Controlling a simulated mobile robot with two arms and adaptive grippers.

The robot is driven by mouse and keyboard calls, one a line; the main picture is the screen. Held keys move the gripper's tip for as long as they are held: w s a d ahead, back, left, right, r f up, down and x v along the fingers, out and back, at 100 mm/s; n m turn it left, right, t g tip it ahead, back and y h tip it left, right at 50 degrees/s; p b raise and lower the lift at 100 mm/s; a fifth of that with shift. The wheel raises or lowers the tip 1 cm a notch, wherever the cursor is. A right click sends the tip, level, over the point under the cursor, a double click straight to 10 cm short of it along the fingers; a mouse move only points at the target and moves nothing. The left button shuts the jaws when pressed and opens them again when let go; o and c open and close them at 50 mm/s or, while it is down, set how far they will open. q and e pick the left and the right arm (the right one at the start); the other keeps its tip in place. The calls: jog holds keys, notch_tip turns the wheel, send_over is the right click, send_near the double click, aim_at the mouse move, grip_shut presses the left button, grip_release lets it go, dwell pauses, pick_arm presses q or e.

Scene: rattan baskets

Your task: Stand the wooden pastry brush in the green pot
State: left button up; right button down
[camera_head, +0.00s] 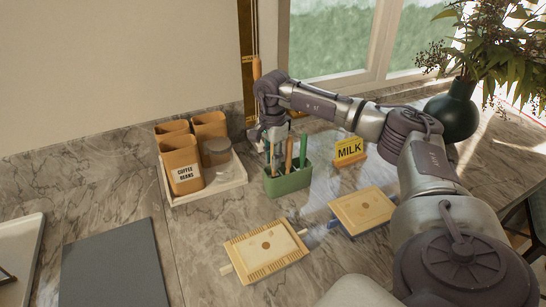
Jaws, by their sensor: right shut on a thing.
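The green pot (287,184) is a small box-shaped holder on the marble counter, left of the middle. Several upright handles stand in it, among them a green one (303,150). A brown wooden handle (289,152), which looks like the pastry brush, is upright at the pot, just under my right gripper. My right gripper (268,140) reaches in from the right, points down above the pot's back left, and is shut. Its fingertips are small and partly hidden, so the exact grip on the brush is hard to see. My left gripper is out of view.
A white tray (232,184) with coffee canisters stands left of the pot. A yellow MILK sign (349,150) stands to its right. Two wooden boards (265,252) (362,210) lie in front. A dark slab (115,267) lies at left. A dark green vase (452,116) stands at back right.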

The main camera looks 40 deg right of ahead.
dwell(0.3)
jog(key=c, duration=1)
grip_release()
notch_tip(320, 180, up, 12)
